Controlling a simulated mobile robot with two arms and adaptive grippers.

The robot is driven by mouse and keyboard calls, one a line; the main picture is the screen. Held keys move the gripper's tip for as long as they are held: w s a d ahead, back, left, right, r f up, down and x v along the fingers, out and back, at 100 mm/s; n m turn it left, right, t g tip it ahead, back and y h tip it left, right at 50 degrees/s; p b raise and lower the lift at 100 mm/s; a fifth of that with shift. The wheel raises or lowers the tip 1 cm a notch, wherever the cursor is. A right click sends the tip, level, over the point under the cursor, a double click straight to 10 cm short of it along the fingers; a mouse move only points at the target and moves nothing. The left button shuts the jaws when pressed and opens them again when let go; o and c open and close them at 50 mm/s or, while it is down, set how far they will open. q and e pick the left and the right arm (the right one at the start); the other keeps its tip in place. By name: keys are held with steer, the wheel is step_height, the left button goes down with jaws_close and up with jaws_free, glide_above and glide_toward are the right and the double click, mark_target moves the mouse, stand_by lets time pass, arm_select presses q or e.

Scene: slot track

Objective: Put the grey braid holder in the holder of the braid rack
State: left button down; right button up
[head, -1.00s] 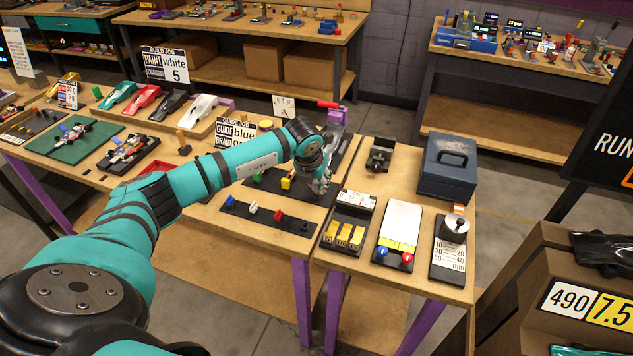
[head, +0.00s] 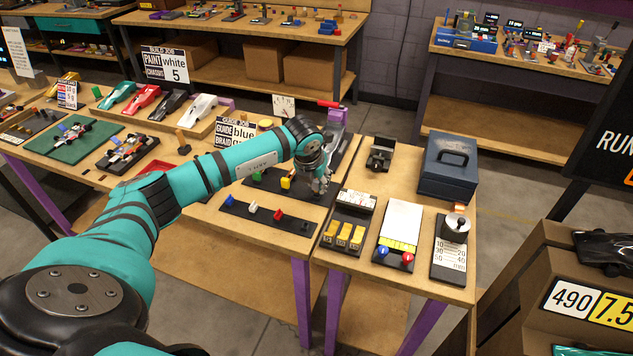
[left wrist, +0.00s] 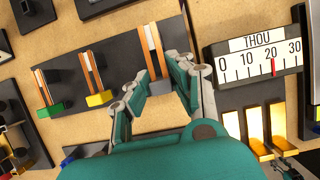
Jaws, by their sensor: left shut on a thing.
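My left gripper (head: 320,187) is over the right end of the black braid rack (head: 300,194). In the left wrist view, my left gripper (left wrist: 160,86) is shut on the grey braid holder (left wrist: 158,87), whose copper braid strips point away from the gripper. The rack (left wrist: 122,92) lies below it. A yellow braid holder (left wrist: 99,98) and a green braid holder (left wrist: 50,110) stand to its left on the rack. The fingers partly hide the grey holder's lower end, and I cannot tell whether it is seated or just above the rack. My right gripper is not in view.
A gauge marked THOU (left wrist: 262,62) is just right of the gripper, with gold blocks (left wrist: 268,125) below it. In the head view, a strip with blue, white and red pieces (head: 265,217) lies in front of the rack. A blue box (head: 449,168) stands at right.

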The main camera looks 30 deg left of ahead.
arm_select(q)
steer(key=shift+f, duration=0.2)
steer(key=shift+f+b, duration=0.35)
steer(key=shift+b, duration=0.1)
steer(key=shift+f+b, duration=0.45)
steer(key=shift+f, duration=0.1)
steer(key=c, duration=1.1)
jaws_free()
steer(key=shift+r, duration=0.1)
steer(key=v, duration=1.2)
steer(key=shift+s, duration=0.1)
